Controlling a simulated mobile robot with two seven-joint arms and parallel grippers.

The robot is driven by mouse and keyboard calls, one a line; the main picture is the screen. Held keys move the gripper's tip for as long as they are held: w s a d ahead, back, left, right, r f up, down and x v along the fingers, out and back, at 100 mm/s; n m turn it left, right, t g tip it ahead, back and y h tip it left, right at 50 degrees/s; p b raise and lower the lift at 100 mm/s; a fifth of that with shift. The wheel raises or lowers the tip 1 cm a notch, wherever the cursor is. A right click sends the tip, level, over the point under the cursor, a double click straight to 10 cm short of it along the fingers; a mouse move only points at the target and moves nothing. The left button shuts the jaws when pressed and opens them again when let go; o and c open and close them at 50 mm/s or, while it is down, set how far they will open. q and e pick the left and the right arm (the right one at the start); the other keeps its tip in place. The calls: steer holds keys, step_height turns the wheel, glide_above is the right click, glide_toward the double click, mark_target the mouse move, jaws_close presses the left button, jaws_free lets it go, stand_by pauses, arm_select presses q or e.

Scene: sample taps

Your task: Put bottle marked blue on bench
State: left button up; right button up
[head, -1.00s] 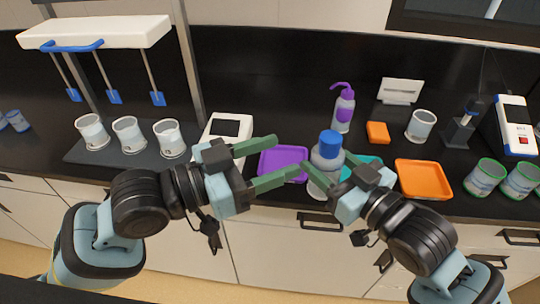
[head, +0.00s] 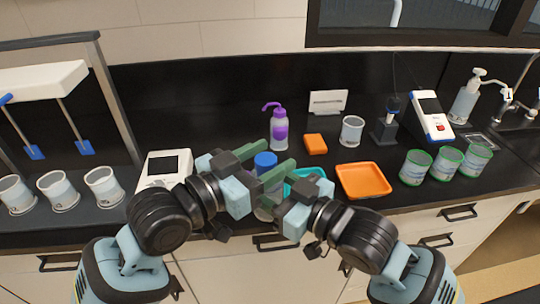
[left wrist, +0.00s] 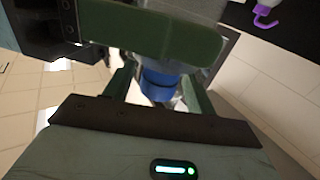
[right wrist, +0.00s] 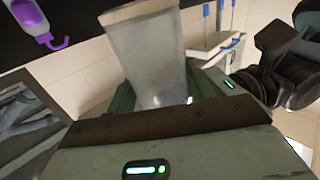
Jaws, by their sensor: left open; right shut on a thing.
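The bottle with the blue cap (head: 265,160) is upright in front of the bench edge, its body largely hidden by my grippers. My right gripper (head: 272,187) is shut on its body; the pale body (right wrist: 150,60) fills the space between the fingers in the right wrist view. My left gripper (head: 279,156) is open at cap height, its fingers on either side of the cap. In the left wrist view the blue cap (left wrist: 160,84) shows between the open fingers; I cannot tell whether they touch it. The black bench top (head: 225,120) lies behind.
A purple wash bottle (head: 279,130), an orange block (head: 315,144) and a clear beaker (head: 352,130) stand behind. An orange tray (head: 363,181) and a partly hidden teal tray (head: 318,185) lie near the front edge. Green-rimmed jars (head: 416,167) stand right. Bare bench shows left of the wash bottle.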

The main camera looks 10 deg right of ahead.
arm_select(q)
steer(key=shift+w+d, duration=0.2)
steer(key=shift+d, duration=0.15)
steer(key=c, duration=1)
arm_select(e)
steer(key=o, duration=1.1)
steer(key=shift+c, duration=0.2)
steer(key=shift+f, duration=0.1)
